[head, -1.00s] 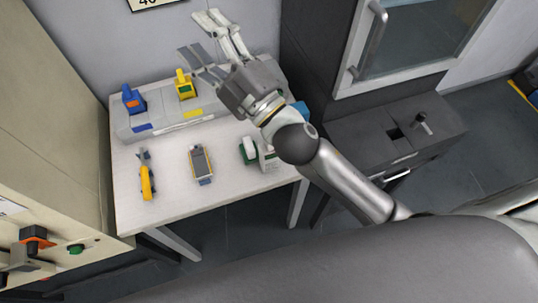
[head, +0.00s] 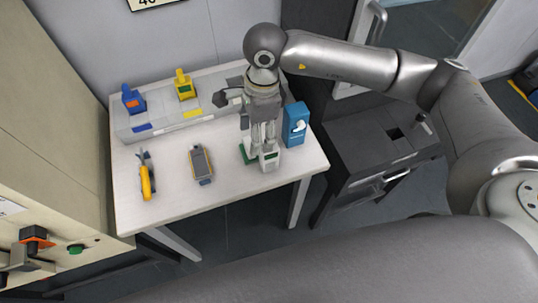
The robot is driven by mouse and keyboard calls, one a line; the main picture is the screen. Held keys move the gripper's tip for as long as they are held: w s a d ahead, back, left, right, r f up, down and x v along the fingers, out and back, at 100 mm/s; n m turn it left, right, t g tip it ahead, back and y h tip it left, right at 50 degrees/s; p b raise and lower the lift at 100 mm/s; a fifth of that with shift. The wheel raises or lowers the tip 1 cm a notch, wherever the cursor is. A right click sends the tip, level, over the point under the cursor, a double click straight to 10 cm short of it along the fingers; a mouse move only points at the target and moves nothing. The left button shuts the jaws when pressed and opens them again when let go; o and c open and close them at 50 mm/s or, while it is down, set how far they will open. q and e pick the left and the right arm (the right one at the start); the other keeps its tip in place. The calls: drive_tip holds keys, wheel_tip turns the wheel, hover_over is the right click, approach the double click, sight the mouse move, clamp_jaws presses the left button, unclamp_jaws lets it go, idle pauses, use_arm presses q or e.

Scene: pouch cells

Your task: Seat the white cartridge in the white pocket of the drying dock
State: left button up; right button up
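The drying dock (head: 168,127) is a long grey block at the back of the white table. A blue cartridge (head: 133,99) and a yellow cartridge (head: 184,85) stand in it, above blue and yellow labels. Its right end is hidden behind my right gripper, so I cannot see the white pocket. The white cartridge (head: 247,143) shows only as a small pale part at a green-based tester (head: 269,160), mostly hidden by the fingers. My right gripper (head: 263,146) points straight down there, fingers close together; whether they grip it cannot be told. My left gripper is out of view.
A blue dispenser box (head: 296,125) stands close to the right of my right gripper. A grey handheld meter (head: 201,164) and yellow-handled pliers (head: 147,177) lie on the table (head: 235,195). The table's front middle is clear.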

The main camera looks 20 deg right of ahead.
drive_tip(key=d, duration=0.1)
drive_tip(key=w+d+h, duration=0.1)
drive_tip(key=d, duration=0.1)
drive_tip(key=shift+w+d, duration=0.1)
drive_tip(key=shift+w, duration=0.05)
drive_tip(key=p, duration=0.2)
hover_over(269, 154)
drive_tip(key=w, duration=0.2)
wheel_tip(269, 154, down, 5)
drive_tip(key=shift+s+d+r, duration=0.15)
drive_tip(key=shift+r, duration=0.05)
wheel_tip(269, 154, down, 5)
drive_tip(key=shift+d+f+p, duration=0.15)
drive_tip(key=shift+p, duration=1.1)
drive_tip(key=shift+f, duration=0.25)
clamp_jaws()
drive_tip(key=shift+r, duration=0.2)
